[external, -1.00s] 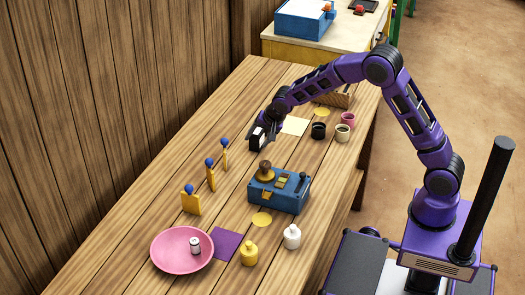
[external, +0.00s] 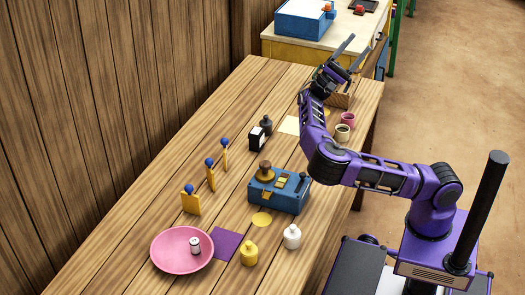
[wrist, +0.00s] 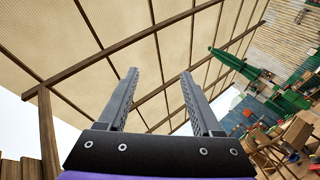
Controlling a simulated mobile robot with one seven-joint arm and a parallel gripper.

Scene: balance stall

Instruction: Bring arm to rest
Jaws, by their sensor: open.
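My arm (external: 385,178) is folded, with its elbow low over the right edge of the wooden table and its forearm rising toward the back. My gripper (external: 358,48) is open and empty, pointing upward above the far end of the table. In the wrist view my gripper (wrist: 159,73) shows two parted fingers with nothing between them. The wrist view faces a beige canopy (wrist: 95,25) with dark beams. My forearm hides part of the tabletop near the cups.
On the table (external: 160,180) stand a black box (external: 256,138), a dark bottle (external: 266,125), a blue balance device (external: 279,191), a pink bowl (external: 172,262), yellow (external: 249,254) and white (external: 292,237) bottles, cups (external: 342,134) and a basket (external: 340,100). A counter (external: 350,40) is behind.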

